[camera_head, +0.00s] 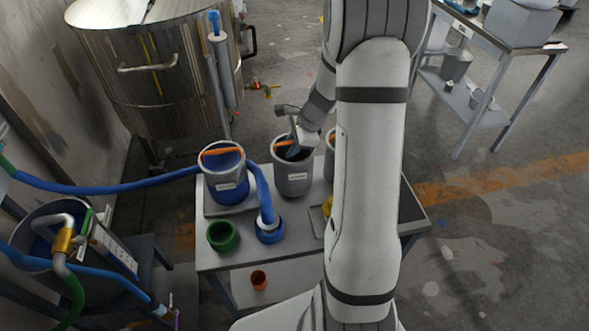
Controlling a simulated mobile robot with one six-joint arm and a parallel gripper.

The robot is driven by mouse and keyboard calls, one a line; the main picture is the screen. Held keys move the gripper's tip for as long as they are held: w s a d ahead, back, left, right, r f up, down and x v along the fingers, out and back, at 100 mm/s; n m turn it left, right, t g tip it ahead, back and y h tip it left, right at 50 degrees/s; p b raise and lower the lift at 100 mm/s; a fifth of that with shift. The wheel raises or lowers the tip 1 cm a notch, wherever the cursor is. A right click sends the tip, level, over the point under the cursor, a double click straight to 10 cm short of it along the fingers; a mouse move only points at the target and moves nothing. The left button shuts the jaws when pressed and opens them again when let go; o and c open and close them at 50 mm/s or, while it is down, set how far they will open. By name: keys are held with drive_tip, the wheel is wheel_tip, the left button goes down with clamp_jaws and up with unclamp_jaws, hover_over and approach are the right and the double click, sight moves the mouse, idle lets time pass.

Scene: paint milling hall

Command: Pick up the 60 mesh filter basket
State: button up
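Several bucket-like baskets stand on a grey table. One is a blue basket (227,190) with an orange handle and a pale label, at the left. A grey basket (293,183) with an orange handle and a pale label stands right of it. A third grey container (329,163) is mostly hidden behind my arm. The labels are too small to read, so I cannot tell which is the 60 mesh filter basket. My gripper (294,151) is at the mouth of the middle grey basket, near its handle. Its fingers are too small and partly hidden, so its grip is unclear.
A green cup (223,236) and a blue hose end (269,231) are at the table's (243,258) front left. A small orange cup (259,280) sits on the lower shelf. A steel vat (150,75) stands behind. A metal workbench (490,40) is at the right; the floor between is open.

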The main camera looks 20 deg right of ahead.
clamp_jaws()
idle(1.1)
